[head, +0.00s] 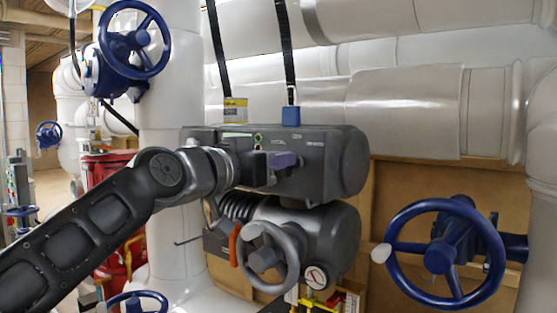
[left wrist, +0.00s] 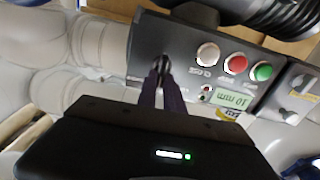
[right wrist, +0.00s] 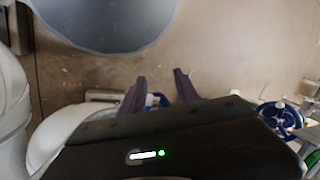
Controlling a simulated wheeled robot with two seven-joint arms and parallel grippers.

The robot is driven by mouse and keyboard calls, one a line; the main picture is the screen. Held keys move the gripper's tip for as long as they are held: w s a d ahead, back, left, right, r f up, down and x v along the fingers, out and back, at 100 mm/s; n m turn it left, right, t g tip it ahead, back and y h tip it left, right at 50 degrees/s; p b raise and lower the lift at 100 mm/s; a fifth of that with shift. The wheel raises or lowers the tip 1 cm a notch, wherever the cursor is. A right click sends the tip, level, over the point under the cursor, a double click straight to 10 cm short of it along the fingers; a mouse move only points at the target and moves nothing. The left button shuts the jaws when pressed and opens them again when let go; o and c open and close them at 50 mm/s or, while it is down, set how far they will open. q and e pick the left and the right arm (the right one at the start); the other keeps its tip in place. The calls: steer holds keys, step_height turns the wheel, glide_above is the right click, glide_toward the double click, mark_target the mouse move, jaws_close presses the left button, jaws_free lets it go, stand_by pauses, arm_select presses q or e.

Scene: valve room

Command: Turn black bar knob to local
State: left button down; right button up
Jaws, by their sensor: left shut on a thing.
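The dark grey actuator box (head: 345,160) stands in the middle of the head view, with a control panel on its front. My left gripper (head: 290,167) reaches the panel from the left and covers part of it. In the left wrist view, my left gripper's fingers (left wrist: 161,72) are close together, shut on the black bar knob (left wrist: 161,60) at the panel's edge. The fingers hide most of the knob, and I cannot read its setting. My right gripper (right wrist: 160,88) shows only in the right wrist view; its fingers are apart with nothing between them.
White, red (left wrist: 235,64) and green (left wrist: 262,71) buttons and a small display (left wrist: 232,98) sit beside the knob. A grey handwheel (head: 268,258) is below the box. A blue handwheel (head: 392,222) stands at right, another (head: 150,45) at upper left. White pipes (head: 405,110) run behind.

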arm_select(q)
steer(key=shift+n, duration=0.4)
steer(key=n, duration=0.3)
steer(key=n+p, duration=0.1)
steer(key=n, duration=0.3)
steer(key=n+p, duration=0.1)
steer(key=n, duration=0.2)
steer(key=shift+w+a+f+n, duration=0.25)
steer(key=shift+w+a+n, duration=0.05)
steer(key=shift+a+n, duration=0.1)
steer(key=c, duration=1.5)
jaws_free()
